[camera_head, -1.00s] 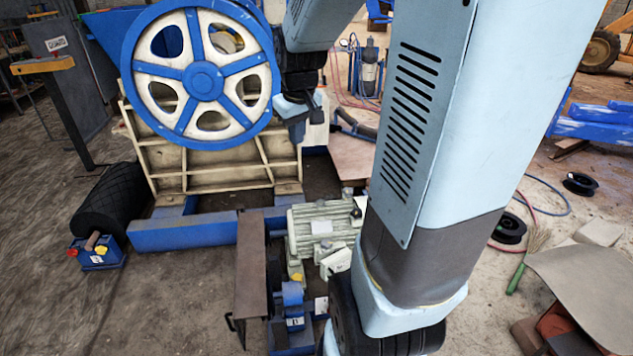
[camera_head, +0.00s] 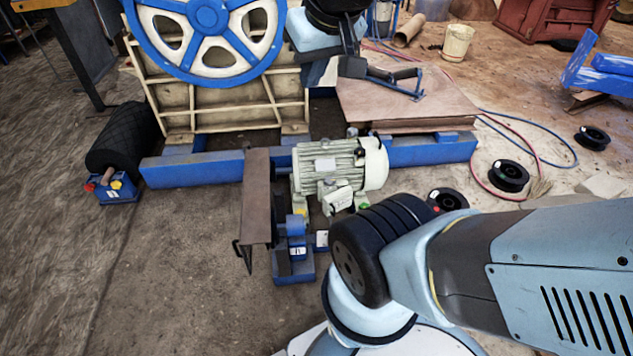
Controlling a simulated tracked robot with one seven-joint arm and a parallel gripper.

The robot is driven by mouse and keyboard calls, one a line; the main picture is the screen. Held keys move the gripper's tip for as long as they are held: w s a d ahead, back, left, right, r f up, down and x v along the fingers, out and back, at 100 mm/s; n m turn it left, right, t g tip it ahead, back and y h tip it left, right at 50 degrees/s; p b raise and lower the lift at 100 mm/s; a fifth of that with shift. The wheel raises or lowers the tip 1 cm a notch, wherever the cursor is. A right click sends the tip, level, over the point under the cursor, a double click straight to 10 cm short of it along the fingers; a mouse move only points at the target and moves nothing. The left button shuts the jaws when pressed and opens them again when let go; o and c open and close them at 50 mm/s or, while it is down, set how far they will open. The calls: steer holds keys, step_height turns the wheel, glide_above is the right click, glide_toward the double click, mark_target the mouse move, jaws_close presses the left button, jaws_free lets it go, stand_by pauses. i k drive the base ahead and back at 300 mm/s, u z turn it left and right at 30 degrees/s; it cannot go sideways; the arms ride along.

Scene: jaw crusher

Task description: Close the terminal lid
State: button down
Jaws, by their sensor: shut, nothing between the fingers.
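The pale grey-green electric motor (camera_head: 325,168) stands in the middle of the view. Its small terminal box (camera_head: 337,200) sticks out low on the near side, and a light lid-like plate shows there. It is too small to tell how far the lid stands open. My gripper (camera_head: 316,74) is at the top centre, above and behind the motor in the picture, apart from the terminal box. Its fingers are dark, shut and empty, seen partly from behind.
The blue-and-white flywheel (camera_head: 208,22) and the crusher's cream frame stand behind left. A brown belt guard (camera_head: 257,195) is left of the motor. Plywood sheets (camera_head: 420,108) with a blue-framed hand tool (camera_head: 395,80) lie behind right. Black spools (camera_head: 508,176) and hoses lie at right.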

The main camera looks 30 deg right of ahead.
mark_target(342, 199)
steer(key=k, duration=1.05)
steer(key=z, duration=0.4)
steer(key=i, duration=1.55)
steer(key=u, duration=0.2)
